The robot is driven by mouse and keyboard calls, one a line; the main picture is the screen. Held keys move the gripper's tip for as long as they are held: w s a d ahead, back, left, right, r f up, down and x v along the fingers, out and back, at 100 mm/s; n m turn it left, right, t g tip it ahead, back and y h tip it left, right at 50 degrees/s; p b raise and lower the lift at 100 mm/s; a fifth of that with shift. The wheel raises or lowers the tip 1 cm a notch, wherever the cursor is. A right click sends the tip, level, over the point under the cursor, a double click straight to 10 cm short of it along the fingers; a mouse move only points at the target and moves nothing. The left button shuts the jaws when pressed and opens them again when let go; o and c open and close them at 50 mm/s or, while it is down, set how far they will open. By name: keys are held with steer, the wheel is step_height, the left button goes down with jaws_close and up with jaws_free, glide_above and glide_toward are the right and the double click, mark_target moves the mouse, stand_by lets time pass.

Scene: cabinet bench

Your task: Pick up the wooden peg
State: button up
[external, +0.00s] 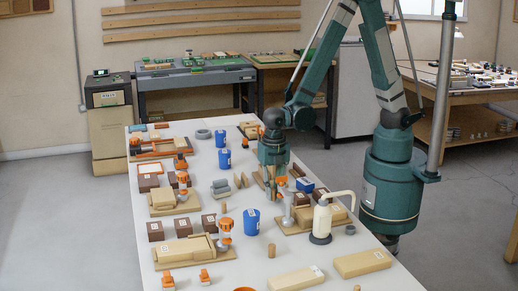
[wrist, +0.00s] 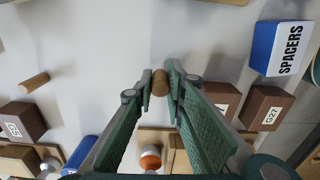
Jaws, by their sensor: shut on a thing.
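A short brown wooden peg (wrist: 160,83) is between my fingertips in the wrist view. My gripper (wrist: 161,84) is shut on it, a fingertip on either side. In the external view my gripper (external: 272,194) points down over the middle of the white table; the held peg is hard to make out there. A second, lighter wooden peg (wrist: 33,83) lies apart to the left in the wrist view.
A blue and white SPACERS box (wrist: 281,48) and brown boxes (wrist: 264,107) are close by on the right. In the external view, a cream pump bottle (external: 321,222) and a blue cup (external: 251,221) stand near my gripper. Wooden fixtures crowd the table's left side.

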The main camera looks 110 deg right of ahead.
mark_target(273, 190)
steer(key=shift+r+p, duration=0.85)
steer(key=shift+r, duration=3.6)
steer(key=shift+r, duration=0.1)
steer(key=shift+r, duration=3.9)
steer(key=w+a+r+n+p, duration=0.1)
steer(key=w+a, duration=0.4)
steer(key=a, duration=0.8)
steer(key=w+a+r+p, duration=0.1)
steer(key=w+a, duration=0.5)
steer(key=a, duration=0.7)
steer(key=s+a+f, duration=0.1)
steer(key=a+f, duration=0.1)
steer(key=a, duration=2.2)
steer(key=shift+n, duration=0.3)
step_height(273, 190, down, 5)
steer(key=shift+r+p, duration=0.1)
steer(key=shift+p, duration=0.3)
